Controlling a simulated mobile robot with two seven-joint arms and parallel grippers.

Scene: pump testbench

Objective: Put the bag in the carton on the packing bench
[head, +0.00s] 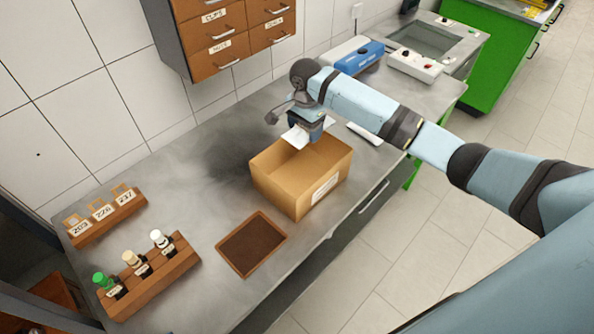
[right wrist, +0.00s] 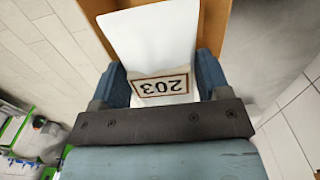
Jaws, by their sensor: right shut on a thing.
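The bag (head: 295,138) is white and hangs from my right gripper (head: 307,127) at the back edge of the carton's opening, in the head view. In the right wrist view the bag (right wrist: 152,38) is between the two blue fingers of my right gripper (right wrist: 162,82), which is shut on it. Its label reads 203. The open brown carton (head: 318,192) stands on the grey packing bench (head: 195,195); part of the carton (right wrist: 222,28) shows behind the bag in the wrist view. I cannot tell whether the bag touches the carton. My left gripper is out of view.
A brown tray (head: 251,244) lies in front of the carton. A wooden rack with numbered tags (head: 105,216) and a rack with several bottles (head: 150,277) stand at left. Drawers (head: 222,38) hang on the wall. A blue device (head: 358,57) stands at back right.

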